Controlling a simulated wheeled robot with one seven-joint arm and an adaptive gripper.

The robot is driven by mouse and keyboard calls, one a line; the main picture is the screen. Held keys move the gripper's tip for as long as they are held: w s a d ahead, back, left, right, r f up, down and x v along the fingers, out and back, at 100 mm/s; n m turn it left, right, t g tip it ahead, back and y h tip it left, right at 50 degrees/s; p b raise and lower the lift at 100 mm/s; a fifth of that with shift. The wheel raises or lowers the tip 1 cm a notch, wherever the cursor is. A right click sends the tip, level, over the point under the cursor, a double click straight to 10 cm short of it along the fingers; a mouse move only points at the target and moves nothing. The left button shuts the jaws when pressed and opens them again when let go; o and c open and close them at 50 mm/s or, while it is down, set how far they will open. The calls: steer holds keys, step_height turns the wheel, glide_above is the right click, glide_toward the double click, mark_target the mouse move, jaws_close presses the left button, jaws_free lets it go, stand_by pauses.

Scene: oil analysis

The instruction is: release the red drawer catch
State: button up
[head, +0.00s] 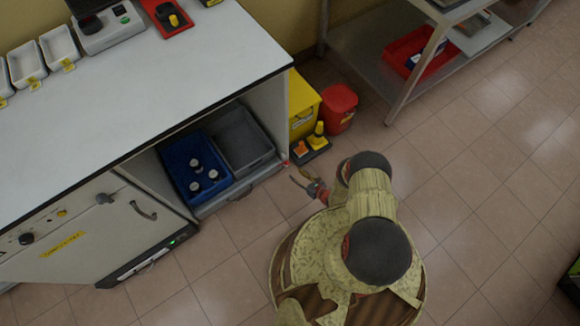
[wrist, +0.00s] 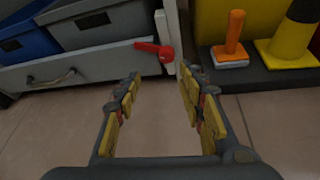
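The red drawer catch (wrist: 154,48) is a small lever with a round pivot at the right end of the drawer front, in the wrist view. It lies roughly level, its handle pointing left over the drawer's top edge. In the head view it is a small red spot (head: 285,163) at the cabinet's lower right corner. The grey drawer (wrist: 75,73) has a metal handle (wrist: 50,80) and looks shut or nearly so. My gripper (wrist: 160,82) is open and empty, its fingers apart and pointing toward the catch. It is short of the catch and not touching it.
A blue crate (head: 193,167) with several bottles and a grey crate (head: 240,140) sit in the drawer. Right of the cabinet stand a yellow bin (head: 301,105), a red bin (head: 339,107) and an orange-handled tool (wrist: 233,42). The tiled floor in front is clear.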

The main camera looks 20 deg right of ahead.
mark_target(288, 165)
steer(key=b+x, duration=0.1)
steer(key=x, duration=0.1)
steer(key=b+x, duration=0.1)
steer(key=x, duration=0.2)
steer(key=d+b+x, duration=0.1)
steer(key=x, duration=0.2)
steer(key=shift+w+r, duration=0.3)
steer(key=shift+w, duration=0.1)
steer(key=shift+c, duration=1.2)
steer(key=c, duration=0.7)
jaws_close()
